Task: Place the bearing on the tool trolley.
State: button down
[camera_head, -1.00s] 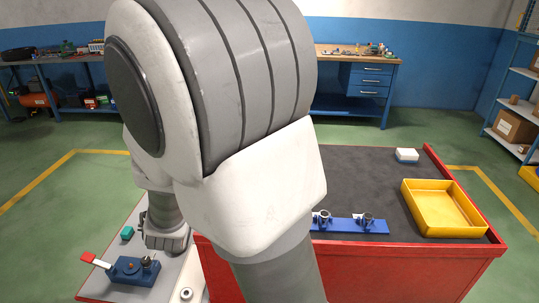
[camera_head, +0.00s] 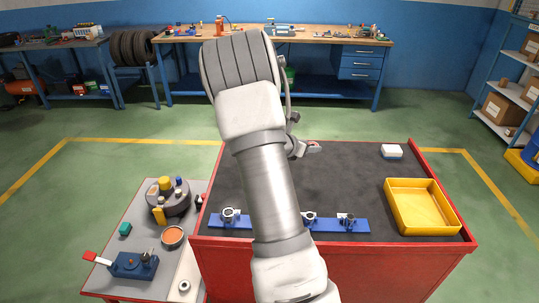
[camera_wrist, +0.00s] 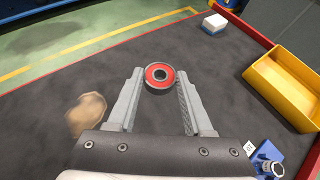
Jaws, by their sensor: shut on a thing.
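The bearing (camera_wrist: 159,78) is a small dark ring with a red face. In the wrist view it sits between the fingertips of my gripper (camera_wrist: 159,76), which is shut on it. In the head view my gripper (camera_head: 304,149) is over the far part of the tool trolley (camera_head: 365,166), and the bearing's red face (camera_head: 314,144) just shows at the fingertips. The trolley has a dark grey top and red rims. I cannot tell whether the bearing touches the top. My arm hides the middle of the trolley in the head view.
A yellow tray (camera_head: 423,229) and a white block (camera_head: 391,152) stand on the trolley's right side. A blue rack (camera_head: 335,225) with metal parts lies along its near edge. A grey side table (camera_head: 139,213) with a round carousel stands left.

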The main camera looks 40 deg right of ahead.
jog(key=s+d+m+g, duration=0.1)
jog(key=s+d, duration=0.1)
jog(key=d, duration=0.2)
jog(key=w+f+p, duration=0.1)
jog(key=w+f, duration=0.1)
jog(key=w, duration=0.1)
jog(key=w+a+f+p, duration=0.1)
jog(key=w+f, duration=0.1)
jog(key=w, duration=0.2)
jog(key=w+a+f, duration=0.1)
jog(key=w+f, duration=0.2)
jog(key=w, duration=0.1)
jog(key=shift+p, duration=0.4)
jog(key=shift+f, duration=1.95)
jog(key=shift+f, duration=0.25)
jog(key=shift+c, duration=1.5)
grip_release()
jog(key=shift+r, duration=0.1)
jog(key=shift+r, duration=0.1)
